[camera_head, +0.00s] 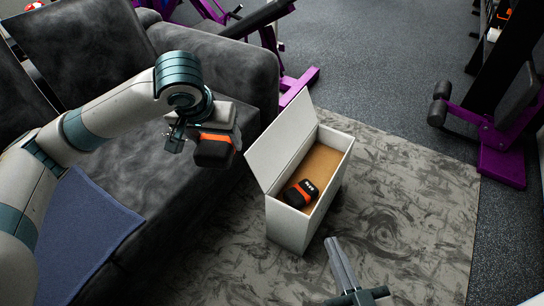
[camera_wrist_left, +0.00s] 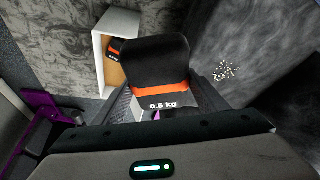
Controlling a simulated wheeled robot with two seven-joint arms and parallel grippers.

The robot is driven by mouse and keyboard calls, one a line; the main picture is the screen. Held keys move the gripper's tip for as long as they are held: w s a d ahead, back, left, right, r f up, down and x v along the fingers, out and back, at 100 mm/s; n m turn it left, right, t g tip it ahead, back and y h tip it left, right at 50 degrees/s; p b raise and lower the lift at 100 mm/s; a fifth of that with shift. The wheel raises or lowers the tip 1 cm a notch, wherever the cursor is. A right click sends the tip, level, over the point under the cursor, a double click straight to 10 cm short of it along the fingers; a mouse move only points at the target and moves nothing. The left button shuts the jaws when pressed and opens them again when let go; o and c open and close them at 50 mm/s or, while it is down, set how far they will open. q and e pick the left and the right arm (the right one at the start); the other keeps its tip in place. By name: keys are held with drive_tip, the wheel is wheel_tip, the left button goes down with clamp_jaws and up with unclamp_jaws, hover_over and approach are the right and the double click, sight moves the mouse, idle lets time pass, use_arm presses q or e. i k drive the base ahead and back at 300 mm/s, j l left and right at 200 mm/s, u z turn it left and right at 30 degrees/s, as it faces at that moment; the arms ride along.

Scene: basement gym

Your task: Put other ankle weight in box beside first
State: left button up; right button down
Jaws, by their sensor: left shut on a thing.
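My left gripper (camera_head: 180,138) is shut on a black ankle weight (camera_head: 214,150) with an orange band. It holds the weight in the air by the sofa's front, left of the box. The first ankle weight (camera_head: 300,193), black and orange, lies at the near end inside; the far part of the box floor is bare. My right gripper (camera_head: 345,265) is partly in view at the bottom, its opening unclear.
A dark grey sofa (camera_head: 95,65) fills the left, with a blue towel (camera_head: 85,235) on its seat. A patterned rug (camera_head: 400,215) lies clear right of the box. Purple gym equipment (camera_head: 500,150) stands at right and more at the back. The raised lid stands between the held weight and the box opening.

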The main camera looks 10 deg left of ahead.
sight(322, 164)
drive_tip(key=i+l+u, duration=0.1)
drive_tip(key=i+l, duration=0.4)
drive_tip(key=l, duration=0.15)
drive_tip(key=i+l+u, duration=0.25)
drive_tip(key=i+l, duration=0.2)
drive_tip(key=l, duration=0.25)
drive_tip(key=i+l+u, duration=0.1)
drive_tip(key=l, duration=0.25)
drive_tip(key=i+l, duration=0.3)
drive_tip(key=l+u, duration=0.05)
drive_tip(key=l, duration=0.05)
